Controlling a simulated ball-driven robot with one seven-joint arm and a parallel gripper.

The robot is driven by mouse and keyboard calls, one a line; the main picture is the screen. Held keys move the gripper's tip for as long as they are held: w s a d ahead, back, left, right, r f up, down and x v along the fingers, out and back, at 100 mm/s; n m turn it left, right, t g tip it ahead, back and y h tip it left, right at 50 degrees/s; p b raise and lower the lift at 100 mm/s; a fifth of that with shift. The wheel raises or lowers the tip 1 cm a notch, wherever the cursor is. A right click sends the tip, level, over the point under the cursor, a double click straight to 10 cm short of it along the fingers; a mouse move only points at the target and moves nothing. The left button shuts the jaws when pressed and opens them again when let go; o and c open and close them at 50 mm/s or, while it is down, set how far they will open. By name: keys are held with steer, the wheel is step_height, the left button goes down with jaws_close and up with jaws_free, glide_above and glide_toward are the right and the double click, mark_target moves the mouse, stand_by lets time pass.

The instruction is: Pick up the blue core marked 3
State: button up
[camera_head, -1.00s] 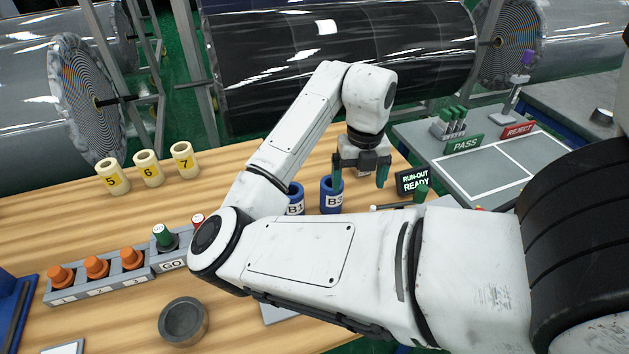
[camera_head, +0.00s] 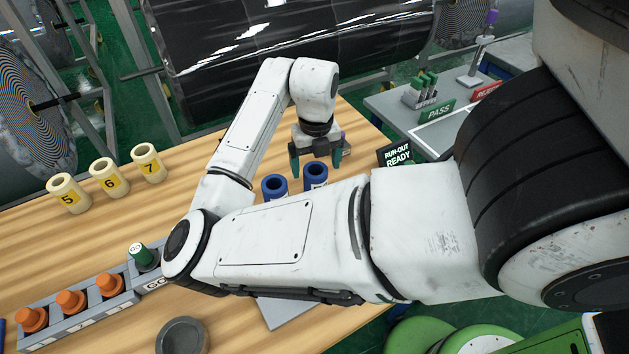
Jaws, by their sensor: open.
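Two blue cores stand upright on the wooden table, partly hidden behind my arm. The right one (camera_head: 316,172) carried a white label reading B3 a second ago; now only the label's top edge shows. The left blue core (camera_head: 273,184) read B1 earlier; its label is now mostly hidden. My gripper (camera_head: 316,164) is open and points down, at the top of the right core in the picture. One finger shows to each side of that core. I cannot tell whether the fingers touch it or are behind it.
Cream cores marked 5, 6 and 7 (camera_head: 109,178) stand at the left. A grey rack (camera_head: 95,315) holds orange plugs and a green GO plug (camera_head: 142,255). A RUN-OUT READY sign (camera_head: 397,155) stands right of my gripper. A grey bowl (camera_head: 182,336) sits in front.

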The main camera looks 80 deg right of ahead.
steer(key=shift+a+f+p, duration=0.15)
steer(key=shift+f+p, duration=0.55)
steer(key=shift+f, duration=2.15)
steer(key=shift+c, duration=0.3)
steer(key=c, duration=1.2)
steer(key=shift+o, duration=0.2)
steer(key=shift+r, duration=0.1)
